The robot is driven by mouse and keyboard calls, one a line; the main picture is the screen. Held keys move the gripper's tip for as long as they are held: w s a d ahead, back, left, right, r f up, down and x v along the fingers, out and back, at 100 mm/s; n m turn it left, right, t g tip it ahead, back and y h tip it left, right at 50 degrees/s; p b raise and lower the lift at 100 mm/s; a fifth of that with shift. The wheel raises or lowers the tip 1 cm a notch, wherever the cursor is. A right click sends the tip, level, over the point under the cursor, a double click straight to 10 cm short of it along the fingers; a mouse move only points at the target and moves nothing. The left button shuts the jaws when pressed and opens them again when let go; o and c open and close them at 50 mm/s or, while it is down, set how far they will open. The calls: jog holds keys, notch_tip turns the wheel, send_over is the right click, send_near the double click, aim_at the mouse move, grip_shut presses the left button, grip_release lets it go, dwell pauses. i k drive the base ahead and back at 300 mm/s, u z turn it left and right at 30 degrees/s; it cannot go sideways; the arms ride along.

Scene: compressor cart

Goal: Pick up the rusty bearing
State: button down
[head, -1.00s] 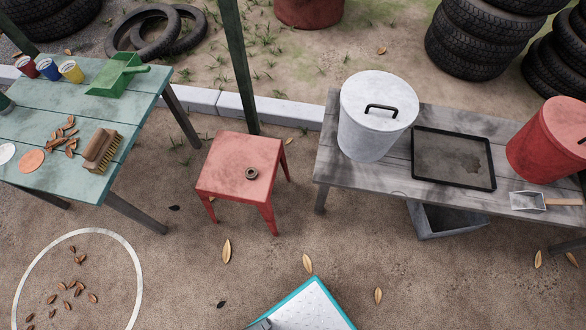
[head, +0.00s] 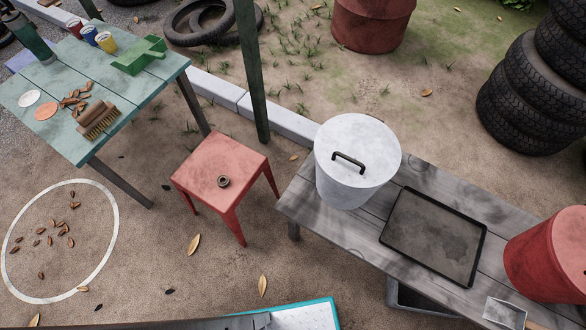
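The rusty bearing (head: 223,181) is a small dark brown ring lying flat on top of the red metal stool (head: 204,165), a little toward the front of the seat. Nothing covers it or touches it from above. My gripper does not show in the head view, so its state and its distance from the bearing cannot be seen.
A green table (head: 112,82) with a brush (head: 98,119), green dustpan (head: 138,54) and paint cups stands left. A grey bench (head: 318,222) at right bears a white lidded bin (head: 357,165), black tray (head: 433,237) and red bin (head: 548,255). A green post (head: 250,70) rises behind the stool.

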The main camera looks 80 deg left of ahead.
aim_at(222, 177)
jog(key=u, duration=2.95)
jog(key=i, duration=0.5)
jog(key=u, duration=0.15)
jog(key=k, duration=1)
jog(key=u, duration=1.6)
jog(key=i, duration=1.2)
jog(key=z, duration=2.4)
